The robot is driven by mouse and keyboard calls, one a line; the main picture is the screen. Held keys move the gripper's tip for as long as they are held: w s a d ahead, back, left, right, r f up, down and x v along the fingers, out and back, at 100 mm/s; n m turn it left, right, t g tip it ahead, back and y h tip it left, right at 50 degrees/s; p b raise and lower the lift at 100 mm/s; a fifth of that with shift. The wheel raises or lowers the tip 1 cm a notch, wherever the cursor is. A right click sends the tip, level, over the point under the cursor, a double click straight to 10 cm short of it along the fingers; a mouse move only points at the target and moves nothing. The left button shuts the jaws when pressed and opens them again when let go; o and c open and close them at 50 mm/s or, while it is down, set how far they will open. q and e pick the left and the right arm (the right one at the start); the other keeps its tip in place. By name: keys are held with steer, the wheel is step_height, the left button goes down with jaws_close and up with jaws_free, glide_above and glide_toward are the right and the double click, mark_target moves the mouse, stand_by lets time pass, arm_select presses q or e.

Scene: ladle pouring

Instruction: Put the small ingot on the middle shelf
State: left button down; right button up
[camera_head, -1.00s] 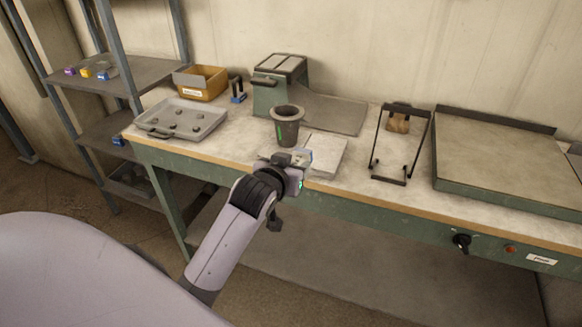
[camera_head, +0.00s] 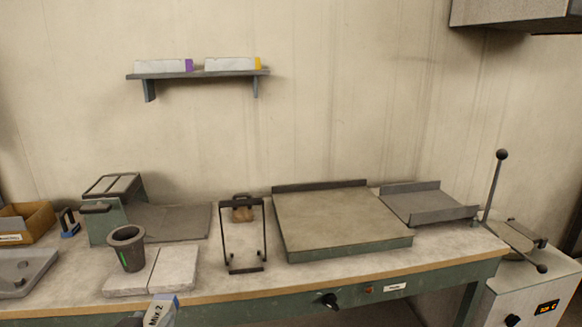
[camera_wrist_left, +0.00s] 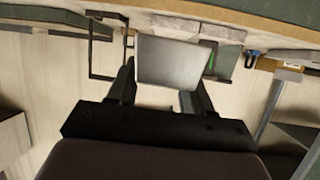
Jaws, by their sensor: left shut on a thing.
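The small ingot (camera_head: 161,311) is a pale grey block with a "MIX 2" label and a blue mark, at the bottom edge of the head view. My left gripper (camera_head: 138,321) is shut on it in front of the bench; only a dark bit of the gripper shows there. In the left wrist view, the ingot (camera_wrist_left: 172,60) is a plain grey block between the two dark fingers of the gripper (camera_wrist_left: 163,80). The standing rack (camera_wrist_left: 268,112) shows partly at the right of that view; I cannot tell which of its shelves is the middle one. My right gripper is not in view.
The bench (camera_head: 225,285) carries a dark crucible (camera_head: 127,258) on pale slabs (camera_head: 172,270), a black frame (camera_head: 243,262) and a large plate (camera_head: 340,220). A wall shelf (camera_head: 200,74) holds two ingots with purple and yellow ends. A lever device (camera_head: 520,235) stands at right.

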arm_select(q)
steer(key=s+d+r+m+h, duration=0.1)
steer(key=s+d+r, duration=0.1)
steer(key=s+d, duration=0.2)
steer(key=shift+s+d, duration=0.15)
steer(key=shift+s, duration=1)
steer(key=f, duration=0.2)
steer(key=s+f, duration=0.1)
steer(key=f, duration=0.2)
steer(key=shift+s+a+f, duration=0.2)
steer(key=shift+s+f, duration=0.05)
steer(key=shift+f, duration=0.05)
